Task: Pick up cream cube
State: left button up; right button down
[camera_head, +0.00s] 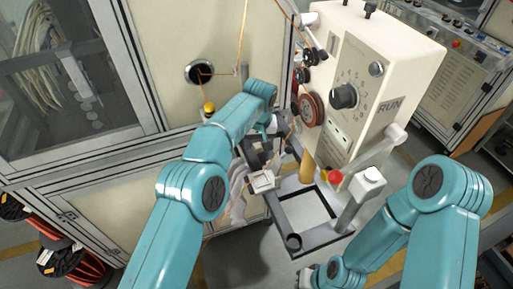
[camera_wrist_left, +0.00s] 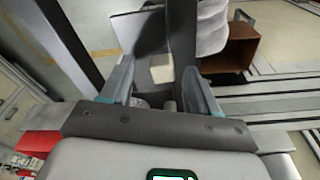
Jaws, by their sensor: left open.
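The cream cube (camera_wrist_left: 161,69) shows in the left wrist view, beyond and between the two fingers of my left gripper (camera_wrist_left: 159,75), on a grey surface. I cannot tell the exact gap between the cube and the fingertips. The fingers are apart with nothing held. In the head view my left gripper (camera_head: 262,155) is dark and partly hidden by its arm, just above a small pale block (camera_head: 262,181) on a grey ledge, which looks like the cube. My right arm comes in from the lower right; its gripper (camera_head: 306,276) is mostly cut off at the bottom edge.
A cream winding machine (camera_head: 385,60) with a black knob stands right of the left gripper. Pale cloth-like material (camera_wrist_left: 212,28) and a brown open box (camera_wrist_left: 232,50) are close by on the right.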

pick_arm(q)
jog(key=shift+s+a+r, duration=0.1)
jog(key=shift+s+r, duration=0.1)
jog(key=shift+s, duration=0.2)
jog(key=c, duration=0.3)
jog(key=shift+a, duration=0.15)
jog(key=c, duration=0.5)
jog(key=shift+w+f, duration=0.3)
jog(key=shift+w, duration=0.05)
jog(key=shift+c, duration=1.1)
jog(key=shift+w+f, duration=0.1)
jog(key=shift+c, duration=0.4)
pick_arm(e)
jog(key=shift+a, duration=0.1)
pick_arm(q)
jog(key=shift+s+f, duration=0.15)
jog(key=shift+s, duration=0.05)
grip_shut()
